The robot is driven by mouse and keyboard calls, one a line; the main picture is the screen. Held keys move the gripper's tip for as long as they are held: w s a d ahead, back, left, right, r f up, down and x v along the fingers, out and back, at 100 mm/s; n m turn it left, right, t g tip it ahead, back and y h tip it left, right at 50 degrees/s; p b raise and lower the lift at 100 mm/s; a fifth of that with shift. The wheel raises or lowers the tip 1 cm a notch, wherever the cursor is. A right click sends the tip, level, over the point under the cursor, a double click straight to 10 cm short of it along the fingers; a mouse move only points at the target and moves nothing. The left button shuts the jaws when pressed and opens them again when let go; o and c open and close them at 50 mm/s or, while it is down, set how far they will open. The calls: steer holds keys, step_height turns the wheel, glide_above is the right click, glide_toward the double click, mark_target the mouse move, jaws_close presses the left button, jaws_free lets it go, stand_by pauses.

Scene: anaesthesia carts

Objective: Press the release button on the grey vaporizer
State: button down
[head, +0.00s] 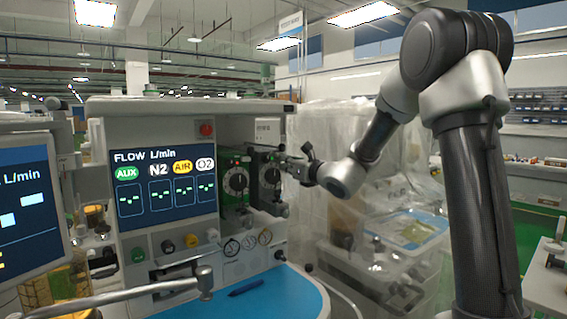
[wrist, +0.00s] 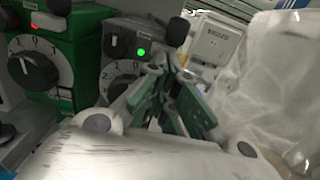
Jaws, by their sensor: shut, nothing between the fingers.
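The grey vaporizer (wrist: 118,62) stands just right of the green vaporizer (wrist: 62,48) on the anaesthesia machine. The grey one's front has a numbered dial, partly hidden by my gripper, and a small bright green round spot (wrist: 141,52) above it. I cannot tell whether that spot is the button or a light. In the head view the grey vaporizer (head: 268,180) is seen edge-on. My gripper (wrist: 160,72) is shut and empty, in front of the vaporizer's right side in the wrist view. In the head view my gripper (head: 284,161) is close to its front; contact cannot be judged.
The machine's flow screen (head: 162,180) is left of the vaporizers, with several knobs and gauges below. A blue work surface (head: 245,298) with a pen (head: 246,287) juts out in front. A plastic-draped cart (head: 395,260) stands at the right, behind my arm.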

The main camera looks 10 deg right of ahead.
steer(key=v, duration=0.6)
steer(key=shift+s+r, duration=0.15)
steer(key=shift+r, duration=0.05)
steer(key=shift+d, duration=0.1)
steer(key=s+a+f+n+g+y, duration=0.1)
steer(key=s+a+f+n+g, duration=0.1)
steer(key=s+f+n+g, duration=0.5)
steer(key=s+a+f+n+g+y, duration=0.25)
steer(key=s+f+n, duration=0.35)
steer(key=s+n, duration=0.3)
steer(key=s+d+f+n+g+h, duration=0.1)
steer(key=s+d+n+g+h, duration=0.25)
steer(key=s+d+n, duration=0.4)
steer(key=s+d+f+n+g+h, duration=0.2)
steer(key=s+d+n+h, duration=0.2)
steer(key=s, duration=0.7)
steer(key=s+d+r+n+t+h, duration=0.2)
steer(key=s+d+r+n+h, duration=0.1)
steer(key=d+r, duration=0.2)
steer(key=shift+s+r+n+t, duration=0.3)
steer(key=shift+s+r+n, duration=0.05)
steer(key=shift+s+r, duration=0.1)
